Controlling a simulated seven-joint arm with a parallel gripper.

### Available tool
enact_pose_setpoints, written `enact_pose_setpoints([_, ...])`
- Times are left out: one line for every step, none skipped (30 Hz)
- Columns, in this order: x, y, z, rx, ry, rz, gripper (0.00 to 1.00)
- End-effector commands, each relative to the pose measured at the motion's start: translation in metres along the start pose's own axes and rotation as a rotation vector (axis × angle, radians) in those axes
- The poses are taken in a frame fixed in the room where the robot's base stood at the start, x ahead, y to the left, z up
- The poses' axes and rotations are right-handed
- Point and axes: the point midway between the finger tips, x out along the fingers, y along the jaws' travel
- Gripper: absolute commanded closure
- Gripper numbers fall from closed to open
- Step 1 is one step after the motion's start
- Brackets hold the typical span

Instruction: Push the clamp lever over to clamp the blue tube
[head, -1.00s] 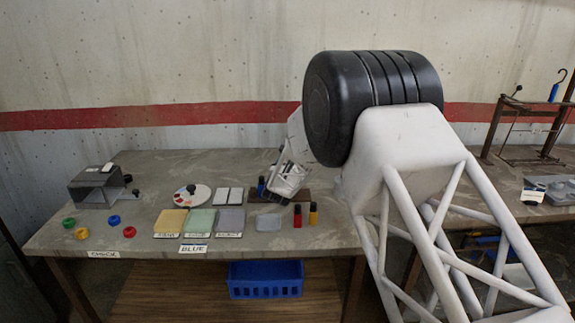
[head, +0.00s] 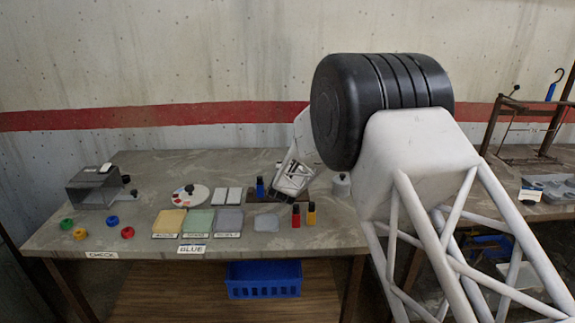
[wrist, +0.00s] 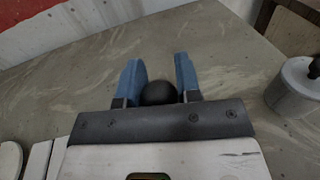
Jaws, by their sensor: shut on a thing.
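My gripper (wrist: 159,92) reaches down over the rail, just right of the blue tube in the head view. In the wrist view its two blue fingers are shut on a round black knob (wrist: 159,94), which looks like the end of the clamp lever. The rest of the lever and the clamp are hidden beneath the gripper. The blue tube is not visible in the wrist view.
A grey lidded pot (wrist: 296,92) stands to the right.

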Motion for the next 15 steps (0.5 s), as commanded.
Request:
enact_pose_setpoints([0.001, -0.005, -0.002, 0.031, 0.008, 0.000, 1.00])
enact_pose_setpoints([0.001, -0.007, -0.002, 0.050, 0.012, 0.000, 1.00])
enact_pose_setpoints([0.002, -0.009, -0.003, 0.076, 0.016, 0.001, 1.00])
enact_pose_setpoints([0.002, -0.011, -0.003, 0.095, 0.019, 0.002, 1.00])
enact_pose_setpoints([0.002, -0.012, -0.003, 0.110, 0.022, 0.002, 1.00])
enact_pose_setpoints([0.003, -0.013, -0.004, 0.130, 0.026, 0.003, 1.00])
enact_pose_setpoints([0.003, -0.014, -0.005, 0.141, 0.029, 0.004, 1.00])
enact_pose_setpoints([0.003, -0.015, -0.006, 0.151, 0.031, 0.004, 1.00])
enact_pose_setpoints([0.003, -0.016, -0.006, 0.159, 0.033, 0.005, 1.00])
enact_pose_setpoints([0.003, -0.016, -0.006, 0.164, 0.035, 0.005, 1.00])
enact_pose_setpoints([0.003, -0.016, -0.007, 0.168, 0.035, 0.005, 1.00])
enact_pose_setpoints([0.003, -0.017, -0.007, 0.170, 0.036, 0.005, 1.00])
enact_pose_setpoints([0.003, -0.017, -0.007, 0.170, 0.036, 0.005, 1.00])
enact_pose_setpoints([0.003, -0.016, -0.007, 0.170, 0.036, 0.005, 1.00])
enact_pose_setpoints([0.003, -0.016, -0.007, 0.170, 0.036, 0.005, 1.00])
